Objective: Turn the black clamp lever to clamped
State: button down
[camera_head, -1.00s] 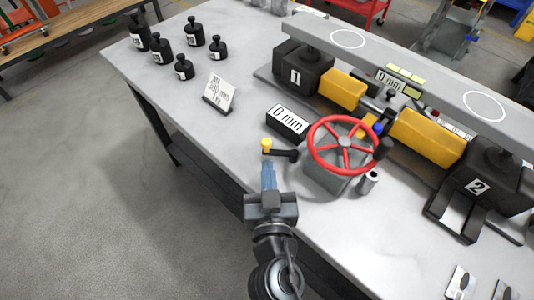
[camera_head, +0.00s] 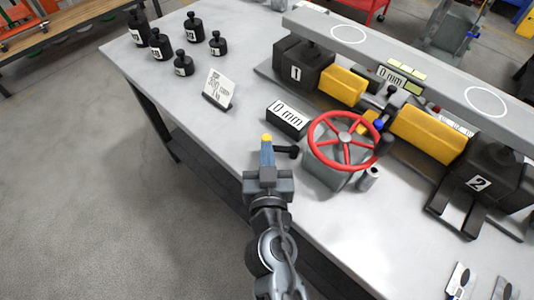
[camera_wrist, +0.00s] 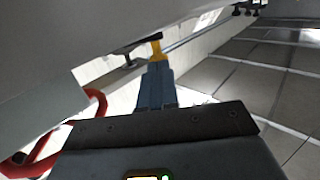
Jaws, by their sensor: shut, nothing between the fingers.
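The black clamp lever (camera_head: 287,151) sticks out to the left from the grey housing under the red handwheel.
The red handwheel (camera_head: 345,140) on its grey housing is close to the right of my gripper. A 0 mm display (camera_head: 287,120) and a small sign (camera_head: 219,88) stand behind. Black weights (camera_head: 183,63) are at the far left. The bench (camera_head: 210,120) is clear left of the lever.

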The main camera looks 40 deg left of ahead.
aim_at(263, 136)
jog(key=shift+a+f+b, duration=0.1)
jog(key=shift+f+b, duration=0.05)
jog(key=shift+b, duration=0.35)
jog(key=shift+a+m+t+h+b, duration=0.1)
jog(key=shift+m+t+h+b, duration=0.2)
jog(key=shift+b, duration=0.2)
jog(key=h+b, duration=0.1)
jog(key=b, duration=0.1)
jog(key=a+m+t+b, duration=0.1)
jog(key=b, duration=0.2)
jog(key=shift+w+f+h, duration=0.25)
jog(key=shift+w+h, duration=0.05)
jog(key=shift+h, duration=0.1)
jog(key=shift+w+a+m+t+h+b, duration=0.15)
jog(key=shift+w+m+t+h+b, duration=0.3)
jog(key=shift+b, duration=0.75)
jog(key=b, duration=0.2)
jog(key=w+a+b, duration=0.1)
jog(key=shift+a+r+b, duration=0.25)
jog(key=shift+b, duration=0.1)
jog(key=shift+w+a+b, duration=0.1)
jog(key=shift+w+b, duration=0.1)
jog(key=shift+b, duration=0.1)
jog(key=shift+w+r, duration=0.15)
